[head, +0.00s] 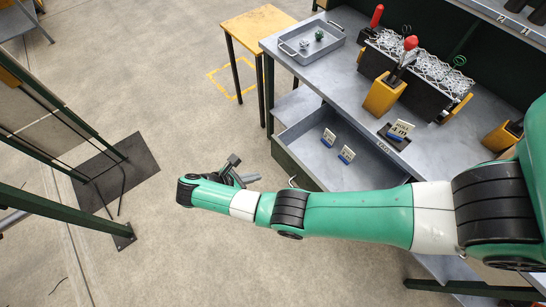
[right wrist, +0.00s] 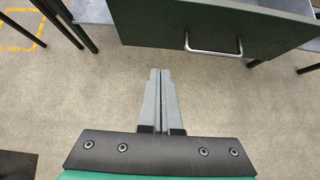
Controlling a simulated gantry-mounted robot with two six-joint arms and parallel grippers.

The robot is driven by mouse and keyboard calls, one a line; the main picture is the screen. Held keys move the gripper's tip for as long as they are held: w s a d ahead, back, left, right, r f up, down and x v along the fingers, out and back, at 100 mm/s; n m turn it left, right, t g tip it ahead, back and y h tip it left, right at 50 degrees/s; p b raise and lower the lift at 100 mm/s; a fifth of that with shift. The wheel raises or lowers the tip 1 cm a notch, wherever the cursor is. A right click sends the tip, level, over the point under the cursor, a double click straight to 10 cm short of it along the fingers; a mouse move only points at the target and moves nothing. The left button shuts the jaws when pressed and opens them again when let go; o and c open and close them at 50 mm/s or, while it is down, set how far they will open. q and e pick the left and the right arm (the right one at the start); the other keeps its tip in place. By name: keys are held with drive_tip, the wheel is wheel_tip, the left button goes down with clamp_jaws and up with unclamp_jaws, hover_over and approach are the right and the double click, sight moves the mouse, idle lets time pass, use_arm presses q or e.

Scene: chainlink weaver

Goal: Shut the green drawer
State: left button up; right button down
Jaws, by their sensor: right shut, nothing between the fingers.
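The green drawer stands open under the workbench; its grey inside (head: 350,175) shows in the head view, with two small cards on blue stands in it. Its dark green front (right wrist: 285,33) and metal handle (right wrist: 213,51) fill the top of the right wrist view. My right gripper (head: 249,179) is shut and empty, just outside the drawer front. In the right wrist view its closed fingertips (right wrist: 161,73) point toward the front, left of the handle and apart from it. My right arm hides part of the drawer. My left gripper is not in view.
The grey workbench (head: 338,83) holds a tray (head: 309,42), a yellow block (head: 384,96) and a wire-mesh fixture (head: 428,65). A wooden stool (head: 258,25) stands left of the bench. A dark green frame stands at far left. The floor between is clear.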

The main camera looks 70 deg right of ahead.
drive_tip(key=b, duration=0.6)
approach(287, 165)
drive_tip(key=x, duration=0.5)
drive_tip(key=shift+f, duration=0.6)
drive_tip(key=shift+s+d, duration=0.1)
drive_tip(key=shift+d, duration=0.15)
